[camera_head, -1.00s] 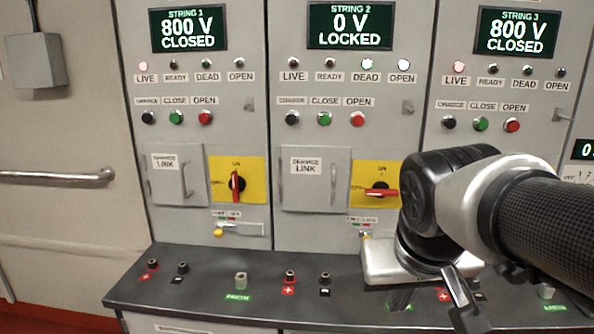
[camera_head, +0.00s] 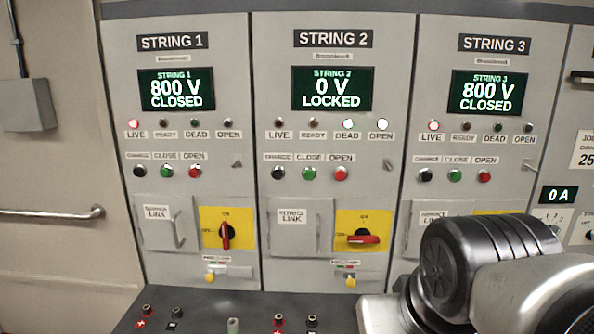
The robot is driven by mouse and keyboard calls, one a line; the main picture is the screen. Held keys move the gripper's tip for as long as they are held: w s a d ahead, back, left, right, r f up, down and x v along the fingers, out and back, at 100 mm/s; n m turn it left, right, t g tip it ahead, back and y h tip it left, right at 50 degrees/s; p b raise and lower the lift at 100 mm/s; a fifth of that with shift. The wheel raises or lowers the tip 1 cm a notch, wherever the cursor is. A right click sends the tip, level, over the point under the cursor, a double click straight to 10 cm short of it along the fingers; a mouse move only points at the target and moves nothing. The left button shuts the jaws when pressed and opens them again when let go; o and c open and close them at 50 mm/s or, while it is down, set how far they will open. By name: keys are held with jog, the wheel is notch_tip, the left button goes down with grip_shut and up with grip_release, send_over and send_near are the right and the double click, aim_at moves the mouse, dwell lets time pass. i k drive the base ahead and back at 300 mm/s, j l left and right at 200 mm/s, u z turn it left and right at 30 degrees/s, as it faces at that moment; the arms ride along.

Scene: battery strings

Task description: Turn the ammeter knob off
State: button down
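The ammeter display (camera_head: 558,195) reads 0 A on the panel at the right edge. Small dial markings 1, 2 and 3 sit just below it. The knob there is too small and too close to my arm for me to tell its setting. My gripper's pale housing (camera_head: 378,316) shows at the bottom, left of my dark wrist joint. Its fingers are below the picture, so their opening is hidden. My arm fills the lower right, in front of the lower part of the String 3 cabinet.
String 1 (camera_head: 172,91) and String 3 (camera_head: 487,92) displays read 800 V CLOSED; the String 2 display (camera_head: 331,89) reads 0 V LOCKED. Red rotary handles (camera_head: 225,236) sit on yellow plates. A dark shelf (camera_head: 205,307) with terminals runs along the bottom.

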aim_at(556, 229)
jog(key=k+l+z, duration=0.15)
jog(key=z, duration=0.25)
jog(key=l+z, duration=0.4)
jog(key=k+l+z, duration=0.15)
jog(key=z, duration=0.2)
jog(key=i+l+z, duration=0.1)
jog(key=i+l, duration=0.2)
jog(key=l, duration=0.2)
jog(key=i+l, duration=0.3)
jog(key=l, duration=0.15)
jog(key=z, duration=0.05)
